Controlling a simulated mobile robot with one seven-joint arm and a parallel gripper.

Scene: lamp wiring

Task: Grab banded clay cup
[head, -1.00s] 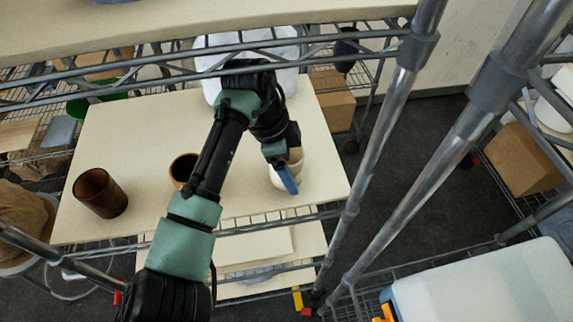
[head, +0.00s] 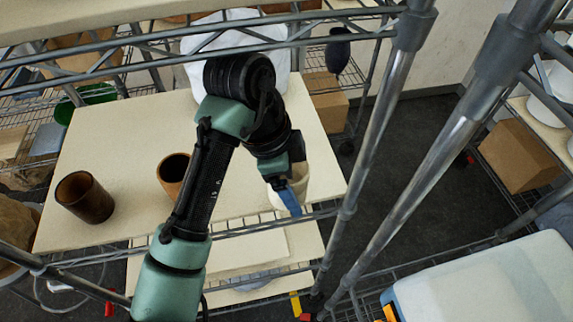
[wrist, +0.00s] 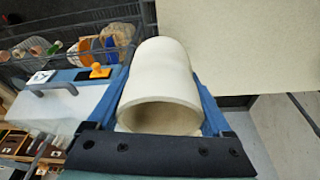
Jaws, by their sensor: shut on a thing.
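A pale cream cup (head: 297,182) is at the right front of the cream shelf board. It also shows in the wrist view (wrist: 158,75), open mouth toward the camera, between two blue fingers. My gripper (head: 287,196) is shut on this cup, one finger along each side. The arm hides part of it in the head view, and I cannot make out a clear band on it. A brown clay-coloured cup (head: 172,172) with a dark inside stands mid-board, partly behind my arm. A dark brown glossy cup (head: 84,197) stands at the left.
The shelf board (head: 120,135) is otherwise mostly clear. A large white object (head: 228,40) stands behind my arm. Metal posts (head: 385,150) rise to the right, with wire rails across the front and above. A white-lidded bin (head: 490,285) stands lower right, and a cardboard box (head: 522,155) behind it.

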